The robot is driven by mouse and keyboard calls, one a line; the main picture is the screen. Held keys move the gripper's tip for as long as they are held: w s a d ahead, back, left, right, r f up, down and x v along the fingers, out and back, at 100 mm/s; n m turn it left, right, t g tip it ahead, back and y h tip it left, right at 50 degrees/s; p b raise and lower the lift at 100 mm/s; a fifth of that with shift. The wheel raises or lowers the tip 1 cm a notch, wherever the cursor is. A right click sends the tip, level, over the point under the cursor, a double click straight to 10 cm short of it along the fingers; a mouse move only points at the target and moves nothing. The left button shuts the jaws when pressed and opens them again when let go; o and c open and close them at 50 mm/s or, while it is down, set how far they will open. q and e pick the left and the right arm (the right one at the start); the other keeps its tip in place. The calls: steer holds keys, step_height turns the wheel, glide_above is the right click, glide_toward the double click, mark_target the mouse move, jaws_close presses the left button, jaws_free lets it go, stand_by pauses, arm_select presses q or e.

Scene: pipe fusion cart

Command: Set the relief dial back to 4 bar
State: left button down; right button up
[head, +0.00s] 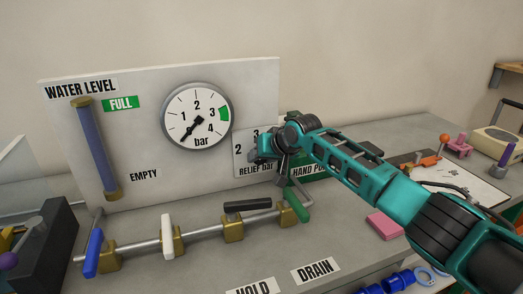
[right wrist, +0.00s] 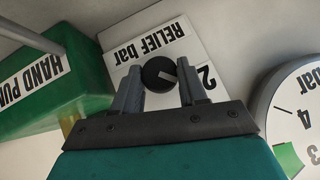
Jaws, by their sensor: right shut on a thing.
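The relief dial (right wrist: 159,73) is a round black knob with a white pointer line, on a white plate (right wrist: 190,40) lettered "RELIEF bar". In the right wrist view the plate appears upside down, and the pointer slants to the lower right, on the side of the printed 2. My right gripper (right wrist: 160,82) is shut on the dial, one grey finger on each side. In the head view my right gripper (head: 268,147) covers the dial; 2 and 3 show on the plate (head: 243,140), and the other marks are hidden. My left gripper is not in view.
A pressure gauge (head: 197,116) left of the plate has its needle at the lower left, below 1. The green hand pump (right wrist: 50,85) is close beside the dial. Valves with blue (head: 93,253), white (head: 167,235), black (head: 248,205) and green (head: 297,204) handles line the pipe below.

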steer(key=shift+d+f+m+g+y+b, duration=0.1)
steer(key=shift+m+g+y+b, duration=0.2)
steer(key=shift+m+y+b, duration=0.75)
steer(key=shift+n+y+p, duration=0.25)
steer(key=shift+y+p, duration=0.2)
steer(key=o, duration=0.9)
steer(key=shift+c, duration=0.2)
steer(key=shift+o, duration=0.9)
